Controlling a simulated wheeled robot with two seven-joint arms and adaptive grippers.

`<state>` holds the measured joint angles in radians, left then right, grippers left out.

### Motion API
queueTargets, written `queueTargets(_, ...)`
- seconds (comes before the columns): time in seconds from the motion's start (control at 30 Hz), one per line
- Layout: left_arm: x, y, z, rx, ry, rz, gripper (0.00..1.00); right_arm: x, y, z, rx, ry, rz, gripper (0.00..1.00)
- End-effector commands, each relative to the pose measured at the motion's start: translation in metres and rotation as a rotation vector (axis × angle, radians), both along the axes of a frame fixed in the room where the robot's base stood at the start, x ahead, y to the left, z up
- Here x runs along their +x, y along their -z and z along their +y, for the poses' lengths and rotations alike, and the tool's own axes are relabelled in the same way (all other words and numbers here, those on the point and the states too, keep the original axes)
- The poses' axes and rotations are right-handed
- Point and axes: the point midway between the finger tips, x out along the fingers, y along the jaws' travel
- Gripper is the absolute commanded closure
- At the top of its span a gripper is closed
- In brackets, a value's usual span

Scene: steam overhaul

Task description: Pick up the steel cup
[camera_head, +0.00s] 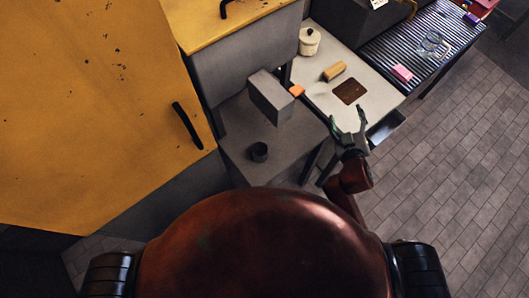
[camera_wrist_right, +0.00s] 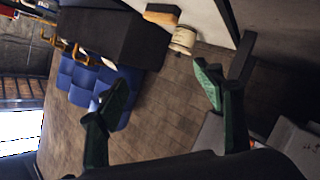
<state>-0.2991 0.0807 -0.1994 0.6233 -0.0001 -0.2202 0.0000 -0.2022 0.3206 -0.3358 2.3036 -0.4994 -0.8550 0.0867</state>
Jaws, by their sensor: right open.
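A small dark grey cup (camera_head: 259,152), which looks like the steel cup, stands upright on a low grey surface (camera_head: 240,128) in the head view. My right gripper (camera_head: 347,130) is to the right of the cup, well apart from it, with its fingers spread and nothing between them. In the right wrist view its two green fingers (camera_wrist_right: 162,88) are wide apart and empty. I cannot make out the cup in the right wrist view. My left gripper does not show.
A grey box (camera_head: 270,97) and an orange block (camera_head: 297,90) are behind the cup. A pale counter (camera_head: 318,88) holds a lidded cream jar (camera_head: 309,41), a wooden block (camera_head: 334,71) and a brown square (camera_head: 349,91). A yellow cabinet (camera_head: 90,110) stands left. Tiled floor is clear at right.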

Motion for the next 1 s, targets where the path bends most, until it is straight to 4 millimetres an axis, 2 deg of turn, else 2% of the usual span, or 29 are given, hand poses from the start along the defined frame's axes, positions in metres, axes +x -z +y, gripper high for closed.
queueTargets(0.03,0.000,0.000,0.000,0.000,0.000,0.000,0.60,0.013,-0.045,0.020,-0.046,-0.059,-0.114,0.38)
queueTargets(0.07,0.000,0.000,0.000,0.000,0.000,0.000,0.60,0.018,-0.070,0.034,-0.077,-0.098,-0.183,0.38)
queueTargets(0.1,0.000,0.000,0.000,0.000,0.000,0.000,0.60,0.022,-0.104,0.055,-0.121,-0.154,-0.278,0.38)
queueTargets(0.17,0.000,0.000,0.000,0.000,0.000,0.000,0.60,0.023,-0.155,0.094,-0.198,-0.257,-0.432,0.38)
queueTargets(0.2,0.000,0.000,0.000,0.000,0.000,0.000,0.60,0.018,-0.189,0.126,-0.259,-0.338,-0.542,0.38)
queueTargets(0.27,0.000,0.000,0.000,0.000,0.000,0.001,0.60,0.000,-0.231,0.179,-0.364,-0.477,-0.709,0.38)
queueTargets(0.3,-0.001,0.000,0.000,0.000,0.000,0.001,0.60,-0.019,-0.254,0.217,-0.445,-0.582,-0.822,0.38)
queueTargets(0.37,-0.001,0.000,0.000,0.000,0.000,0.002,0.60,-0.056,-0.272,0.274,-0.585,-0.753,-0.981,0.38)
queueTargets(0.4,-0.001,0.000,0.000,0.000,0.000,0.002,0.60,-0.083,-0.272,0.309,-0.685,-0.872,-1.076,0.38)
queueTargets(0.47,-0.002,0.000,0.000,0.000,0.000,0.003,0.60,-0.124,-0.257,0.352,-0.848,-1.055,-1.194,0.38)
queueTargets(0.5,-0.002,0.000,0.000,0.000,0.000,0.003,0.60,-0.147,-0.236,0.374,-0.968,-1.179,-1.255,0.38)
queueTargets(0.53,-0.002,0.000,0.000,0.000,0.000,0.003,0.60,-0.163,-0.216,0.387,-1.064,-1.272,-1.290,0.38)
queueTargets(0.57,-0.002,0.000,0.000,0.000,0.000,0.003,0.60,-0.175,-0.194,0.395,-1.163,-1.363,-1.316,0.38)
queueTargets(0.6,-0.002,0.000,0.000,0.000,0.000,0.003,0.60,-0.186,-0.161,0.400,-1.300,-1.482,-1.332,0.38)
queueTargets(0.67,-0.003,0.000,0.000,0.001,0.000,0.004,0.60,-0.191,-0.111,0.395,-1.512,-1.647,-1.319,0.38)
queueTargets(0.7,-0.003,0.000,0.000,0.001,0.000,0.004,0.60,-0.187,-0.079,0.385,-1.651,-1.742,-1.286,0.38)
queueTargets(0.73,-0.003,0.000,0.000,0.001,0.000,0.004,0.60,-0.181,-0.059,0.375,-1.751,-1.806,-1.252,0.38)
queueTargets(0.8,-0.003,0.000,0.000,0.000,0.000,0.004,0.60,-0.161,-0.020,0.347,-1.965,-1.923,-1.144,0.38)
queueTargets(0.87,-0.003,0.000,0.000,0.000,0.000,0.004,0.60,-0.142,0.002,0.322,-2.116,-1.993,-1.043,0.38)
queueTargets(0.9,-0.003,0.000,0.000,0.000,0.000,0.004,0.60,-0.130,0.012,0.307,2.196,2.021,0.977,0.38)
queueTargets(1.0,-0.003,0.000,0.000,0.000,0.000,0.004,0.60,-0.108,0.025,0.278,2.203,1.950,0.799,0.38)
